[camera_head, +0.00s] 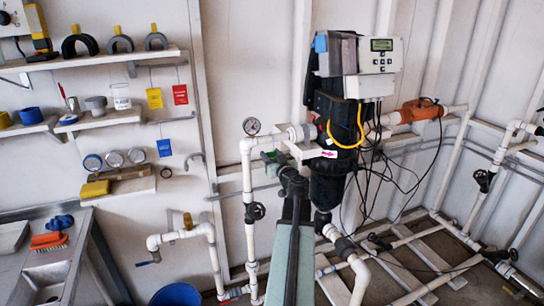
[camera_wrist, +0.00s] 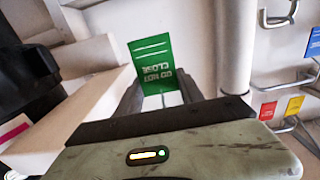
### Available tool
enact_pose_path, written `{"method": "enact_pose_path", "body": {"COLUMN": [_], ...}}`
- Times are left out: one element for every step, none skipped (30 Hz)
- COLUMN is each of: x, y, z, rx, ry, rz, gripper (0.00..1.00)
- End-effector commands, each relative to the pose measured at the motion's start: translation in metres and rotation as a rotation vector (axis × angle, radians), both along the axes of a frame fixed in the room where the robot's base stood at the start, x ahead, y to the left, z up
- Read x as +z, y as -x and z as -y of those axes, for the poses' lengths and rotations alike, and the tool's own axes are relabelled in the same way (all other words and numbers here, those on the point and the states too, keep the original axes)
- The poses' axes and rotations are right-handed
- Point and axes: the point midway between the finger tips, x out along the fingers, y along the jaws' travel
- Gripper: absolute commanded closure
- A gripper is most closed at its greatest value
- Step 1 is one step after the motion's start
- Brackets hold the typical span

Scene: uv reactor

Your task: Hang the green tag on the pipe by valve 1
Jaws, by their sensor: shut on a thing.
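The green tag (camera_wrist: 152,62) with white lettering is held between the fingers of my gripper (camera_wrist: 160,92) in the wrist view. In the head view my gripper (camera_head: 275,160) is raised in front of the wall, and a small patch of green shows there. No number is readable on any valve, so I cannot tell which is valve 1.
The black reactor unit (camera_head: 328,185) with cables stands close right of my gripper. Yellow (camera_head: 154,98), red (camera_head: 180,94) and blue (camera_head: 164,147) tags hang under shelves at left. Another black valve (camera_head: 484,180) is at right. White pipes cover the floor at right.

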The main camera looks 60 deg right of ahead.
Motion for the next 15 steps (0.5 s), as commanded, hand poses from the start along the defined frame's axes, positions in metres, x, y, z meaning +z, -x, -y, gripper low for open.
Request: {"method": "enact_pose_path", "body": {"x": [0.0004,0.0006,0.0007,0.0007,0.0008,0.0008,0.0008,0.0008,0.0008,0.0008,0.0008,0.0008,0.0007,0.0007,0.0007], "y": [-0.0001,-0.0002,-0.0003,-0.0003,-0.0003,-0.0004,-0.0004,-0.0004,-0.0004,-0.0005,-0.0006,-0.0006,-0.0006,-0.0006,-0.0007], "z": [-0.0002,-0.0001,-0.0002,-0.0003,-0.0003,-0.0003,-0.0003,-0.0004,-0.0004,-0.0004,-0.0004,-0.0005,-0.0005,-0.0005,-0.0006], "rx": [0.000,0.000,0.000,0.001,0.001,0.001,0.001,0.001,0.001,0.001,0.001,0.001,0.001,0.001,0.001], "ry": [0.000,0.000,0.000,0.000,0.000,0.000,0.000,0.000,0.000,0.000,0.000,0.000,0.000,0.000,0.000], "rz": [0.000,0.000,0.000,0.000,0.000,0.000,0.000,0.000,0.000,0.000,0.000,0.000,0.000,0.000,0.000], "gripper": [0.94,0.94,0.94,0.94,0.53,0.42,0.33,0.30,0.30,0.30,0.30,0.30,0.30,0.30,0.30]}}
